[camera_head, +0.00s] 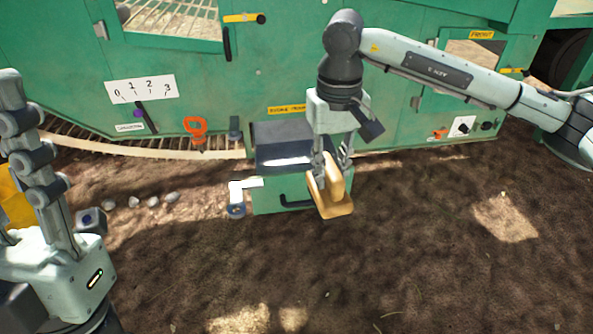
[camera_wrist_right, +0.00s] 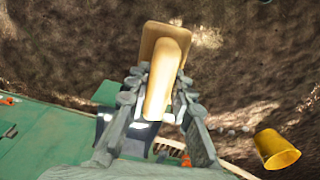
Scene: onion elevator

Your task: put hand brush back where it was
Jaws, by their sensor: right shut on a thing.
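The hand brush (camera_head: 334,205) has a yellow-tan wooden body and a raised handle. My right gripper (camera_head: 331,165) is shut on its handle and holds it in front of the green machine. In the right wrist view the hand brush (camera_wrist_right: 162,85) lies between the fingers of the right gripper (camera_wrist_right: 158,100), its wide end pointing away. Its bristles are not visible. Behind it is a green box with a dark top (camera_head: 280,140) at the machine's foot. My left arm is at the left edge of the head view; its fingertips are not clearly visible.
The green machine (camera_head: 260,80) fills the back, with an orange handle (camera_head: 195,127) and a 0-to-3 scale (camera_head: 141,90). Several pale stones (camera_head: 153,201) lie on the soil at left. A yellow bucket (camera_wrist_right: 276,149) stands in the right wrist view. Soil in front is clear.

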